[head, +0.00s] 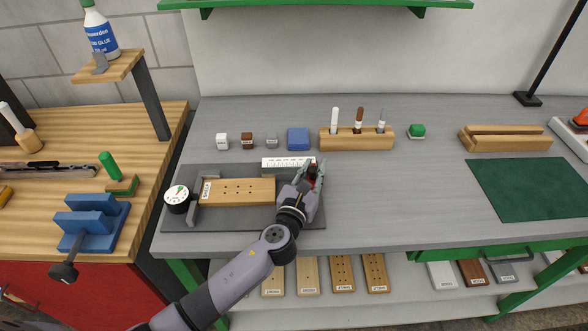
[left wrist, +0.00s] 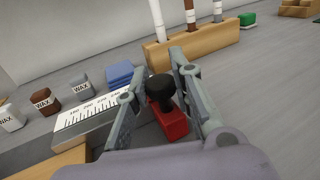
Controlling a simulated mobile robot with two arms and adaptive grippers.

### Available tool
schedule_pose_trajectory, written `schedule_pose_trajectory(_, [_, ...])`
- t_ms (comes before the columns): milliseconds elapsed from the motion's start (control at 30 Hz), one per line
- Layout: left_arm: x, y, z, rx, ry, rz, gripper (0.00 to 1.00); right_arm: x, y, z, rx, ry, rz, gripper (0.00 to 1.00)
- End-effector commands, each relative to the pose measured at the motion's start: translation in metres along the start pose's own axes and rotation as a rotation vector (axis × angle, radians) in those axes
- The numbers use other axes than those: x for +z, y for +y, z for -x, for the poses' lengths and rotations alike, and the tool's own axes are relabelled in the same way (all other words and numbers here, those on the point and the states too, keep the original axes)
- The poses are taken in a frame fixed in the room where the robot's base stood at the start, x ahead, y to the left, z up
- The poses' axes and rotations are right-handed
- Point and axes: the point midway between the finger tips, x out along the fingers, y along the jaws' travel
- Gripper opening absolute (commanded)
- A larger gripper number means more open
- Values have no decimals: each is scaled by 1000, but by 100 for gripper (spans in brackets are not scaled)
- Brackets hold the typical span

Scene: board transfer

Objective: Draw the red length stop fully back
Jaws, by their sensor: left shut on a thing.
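The red length stop (left wrist: 173,121) with its black knob (left wrist: 160,90) sits between the fingers of my left gripper (left wrist: 160,85) in the left wrist view. My left gripper (head: 315,172) is shut on it at the right end of the white scale (head: 288,163). In the head view the gripper mostly covers the stop. A wooden board (head: 238,191) with several small holes lies on the dark measuring plate (head: 230,223), left of the gripper. A round dial gauge (head: 176,195) stands at the plate's left end. My right gripper is not in view.
Behind the plate stand small wax blocks (head: 222,141), a blue block (head: 298,139) and a wooden holder (head: 356,141) with three sticks. A green block (head: 417,131), grooved wooden block (head: 505,138) and green mat (head: 527,188) lie right. The grey bench right of the plate is clear.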

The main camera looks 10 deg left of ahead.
Motion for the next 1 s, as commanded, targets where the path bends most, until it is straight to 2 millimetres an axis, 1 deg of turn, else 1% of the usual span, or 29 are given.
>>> schedule_pose_trajectory(267, [-2,0,0,4,3,-5,0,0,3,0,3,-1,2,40])
schedule_pose_trajectory(300, [-2,0,0,4,3,-4,22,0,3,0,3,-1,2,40])
schedule_pose_trajectory(600, [-1,1,0,4,2,-4,42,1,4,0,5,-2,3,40])
schedule_pose_trajectory(867, [-1,1,0,4,2,-4,42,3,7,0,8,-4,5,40])
schedule_pose_trajectory(1000, [-2,0,9,3,2,-4,42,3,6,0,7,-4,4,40])
